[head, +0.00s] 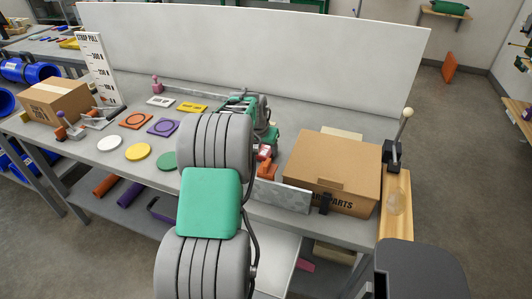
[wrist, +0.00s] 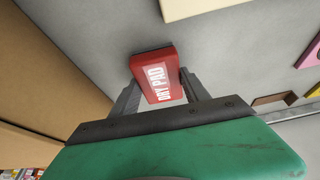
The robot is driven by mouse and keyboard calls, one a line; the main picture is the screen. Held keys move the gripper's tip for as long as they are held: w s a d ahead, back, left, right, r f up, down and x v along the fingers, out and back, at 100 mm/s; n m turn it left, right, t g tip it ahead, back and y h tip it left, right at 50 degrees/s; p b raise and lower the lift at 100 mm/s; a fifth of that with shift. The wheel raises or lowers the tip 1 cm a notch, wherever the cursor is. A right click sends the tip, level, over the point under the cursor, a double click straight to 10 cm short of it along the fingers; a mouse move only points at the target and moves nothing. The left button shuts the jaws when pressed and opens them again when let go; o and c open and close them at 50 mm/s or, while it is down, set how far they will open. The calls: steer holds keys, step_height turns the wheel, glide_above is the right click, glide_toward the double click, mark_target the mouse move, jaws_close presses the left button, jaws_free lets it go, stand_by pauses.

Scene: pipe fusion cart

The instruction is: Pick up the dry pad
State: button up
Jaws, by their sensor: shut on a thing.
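The dry pad (wrist: 157,76) is a small red block with a white label reading DRY PAD. In the wrist view it sits between the two fingers of my gripper (wrist: 162,88), which is shut on it. The grey table top shows behind the pad; I cannot tell whether the pad touches it. In the head view my arm hides much of the gripper, and a small red and white patch (head: 264,153) shows beside the green gripper body, left of the cardboard box.
The cardboard box (head: 332,168) stands close to the right of my gripper; its wall (wrist: 35,75) fills the left of the wrist view. Coloured discs and square plates (head: 164,127) lie left. A white panel (head: 250,45) closes the back.

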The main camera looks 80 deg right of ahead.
mark_target(265, 150)
step_height(265, 150, up, 10)
steer(key=b, duration=0.1)
stand_by(0.4)
